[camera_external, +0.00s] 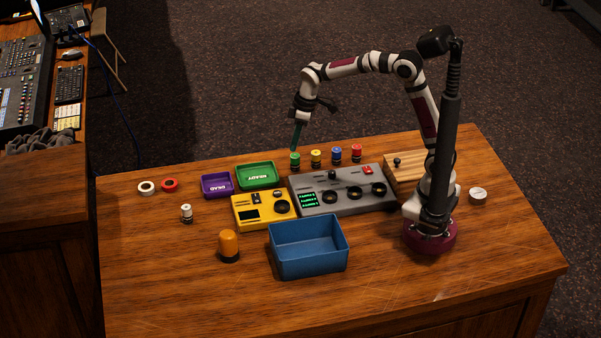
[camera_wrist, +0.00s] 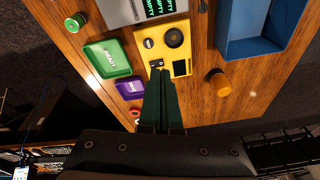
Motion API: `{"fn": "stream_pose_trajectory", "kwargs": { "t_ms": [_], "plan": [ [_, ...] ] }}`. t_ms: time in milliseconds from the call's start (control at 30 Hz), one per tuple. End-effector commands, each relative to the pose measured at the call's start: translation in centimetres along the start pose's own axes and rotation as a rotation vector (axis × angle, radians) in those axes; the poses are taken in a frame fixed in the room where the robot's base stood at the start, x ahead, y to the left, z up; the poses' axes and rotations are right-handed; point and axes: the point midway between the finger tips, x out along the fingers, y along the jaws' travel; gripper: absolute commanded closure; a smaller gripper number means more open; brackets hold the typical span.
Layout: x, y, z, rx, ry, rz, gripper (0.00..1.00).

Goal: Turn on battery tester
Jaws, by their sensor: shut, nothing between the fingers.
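The likely battery tester is a yellow box (camera_external: 262,222), with a dark screen (camera_external: 248,215), a small dark switch (camera_external: 256,197) and a round black knob (camera_external: 281,206). In the wrist view the yellow box (camera_wrist: 172,50) is above the centre, its dark screen (camera_wrist: 180,68) at its lower right. My gripper (camera_external: 295,148) has green fingers, is shut and empty, and points down above the desk, apart from the box. In the wrist view its fingertips (camera_wrist: 160,72) overlap the area just below the switch (camera_wrist: 156,63); I cannot tell the switch's position.
A grey device (camera_external: 340,200) with green displays stands beside the yellow box. Several coloured batteries (camera_external: 316,158) stand behind it. A green tray (camera_external: 257,175), purple tray (camera_external: 217,185), blue bin (camera_external: 308,250) and orange lamp-like object (camera_external: 229,246) surround the box. The front left desk is clear.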

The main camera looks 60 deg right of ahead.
Motion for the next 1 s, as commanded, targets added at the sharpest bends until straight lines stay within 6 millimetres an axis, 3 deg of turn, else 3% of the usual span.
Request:
{"fn": "stream_pose_trajectory", "kwargs": {
  "t_ms": [33, 100, 233, 667, 1000],
  "plan": [
    [1.8, 0.2, -2.2, -0.082, 0.011, 0.003, 1.0],
    [3.6, 0.5, -4.7, -0.184, 0.033, 0.011, 1.0],
    [5.6, 0.6, -7.1, -0.286, 0.054, 0.021, 1.0],
    [6.5, 0.7, -7.4, -0.302, 0.056, 0.023, 1.0],
    [13.5, 0.8, -7.8, -0.301, 0.055, 0.022, 1.0]
  ]
}}
